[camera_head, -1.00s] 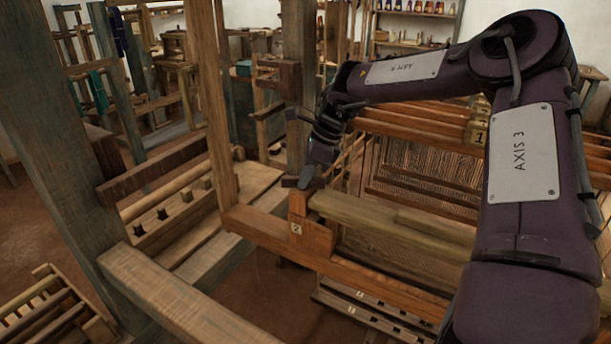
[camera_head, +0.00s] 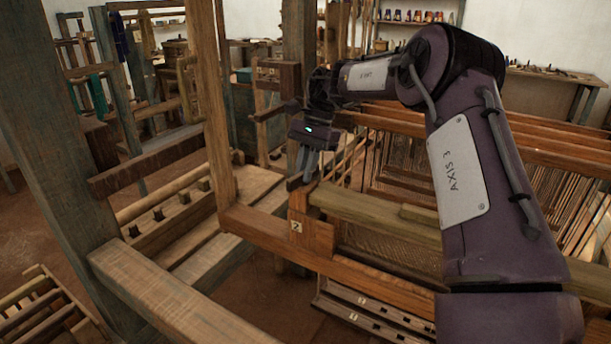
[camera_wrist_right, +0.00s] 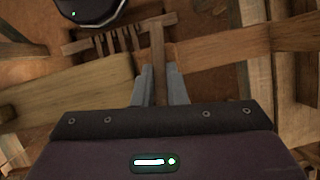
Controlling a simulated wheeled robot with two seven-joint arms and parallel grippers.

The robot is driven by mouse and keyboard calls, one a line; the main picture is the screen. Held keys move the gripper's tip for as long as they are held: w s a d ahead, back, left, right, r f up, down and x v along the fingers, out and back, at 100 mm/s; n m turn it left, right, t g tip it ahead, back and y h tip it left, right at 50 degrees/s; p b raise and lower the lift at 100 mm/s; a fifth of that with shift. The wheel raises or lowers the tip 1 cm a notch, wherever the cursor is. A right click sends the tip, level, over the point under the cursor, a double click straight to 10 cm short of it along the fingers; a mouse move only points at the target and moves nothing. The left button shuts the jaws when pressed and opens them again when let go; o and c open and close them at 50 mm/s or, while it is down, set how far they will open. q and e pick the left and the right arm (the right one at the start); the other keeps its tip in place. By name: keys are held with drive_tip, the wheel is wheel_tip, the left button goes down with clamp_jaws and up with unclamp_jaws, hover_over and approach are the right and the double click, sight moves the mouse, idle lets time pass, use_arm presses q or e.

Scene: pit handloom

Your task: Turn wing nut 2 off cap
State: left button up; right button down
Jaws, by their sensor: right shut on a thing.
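My right gripper (camera_head: 304,178) reaches down onto the top of the wooden post joint that carries a white tag "2" (camera_head: 296,226). Its fingers are shut on a small dark wooden piece, wing nut 2 (camera_head: 292,184), mostly hidden by them in the head view. In the right wrist view, the two grey fingers of the right gripper (camera_wrist_right: 160,88) stand on either side of a narrow wooden bar, wing nut 2 (camera_wrist_right: 158,45). The cap (camera_head: 318,236) is the brown block around the tag; how the nut sits on it is hidden. My left gripper is out of view.
A pale wooden beam (camera_head: 375,212) runs right from the joint, close to the fingers. A tall upright post (camera_head: 215,120) stands just left. Warp threads and rails (camera_head: 470,140) lie behind my right arm. A thick beam (camera_head: 165,292) crosses the lower left foreground.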

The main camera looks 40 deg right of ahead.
drive_tip(key=shift+w+n+g+b, duration=0.1)
drive_tip(key=shift+n+g+b, duration=0.3)
drive_tip(key=shift+n, duration=0.4)
drive_tip(key=c, duration=1.5)
unclamp_jaws()
drive_tip(key=shift+o, duration=0.2)
drive_tip(key=shift+r, duration=0.1)
drive_tip(key=v, duration=0.7)
drive_tip(key=shift+r, duration=0.35)
